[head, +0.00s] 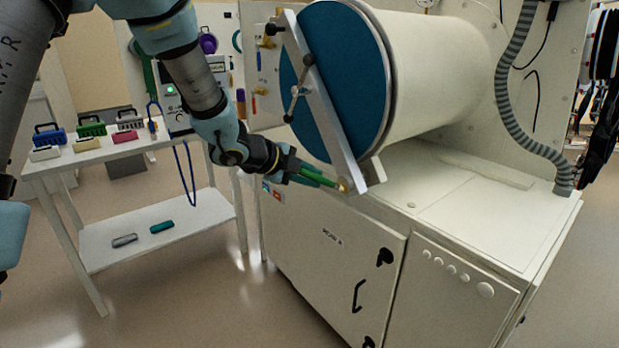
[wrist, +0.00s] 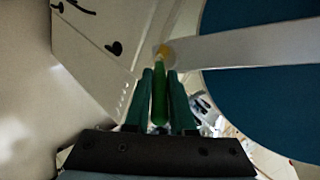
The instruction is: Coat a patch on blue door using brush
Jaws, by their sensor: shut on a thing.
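The blue door (head: 345,60) is a round disc on the front of the white cylinder, with a pale bar across it. It fills the right side of the wrist view (wrist: 260,95). My gripper (head: 300,173) is at the lower end of the bar, shut on the green handle of the brush (head: 318,178). In the wrist view, the brush (wrist: 159,95) stands between the two teal fingers of my gripper (wrist: 160,78). Its yellowish tip overlaps the end of the bar; I cannot tell whether they touch. The tip appears beside the blue face, not over it.
The pale bar (head: 325,110) with a clamp knob crosses the door. A white cabinet (head: 330,250) stands below. A grey hose (head: 513,90) hangs at right. Floor is open at front left.

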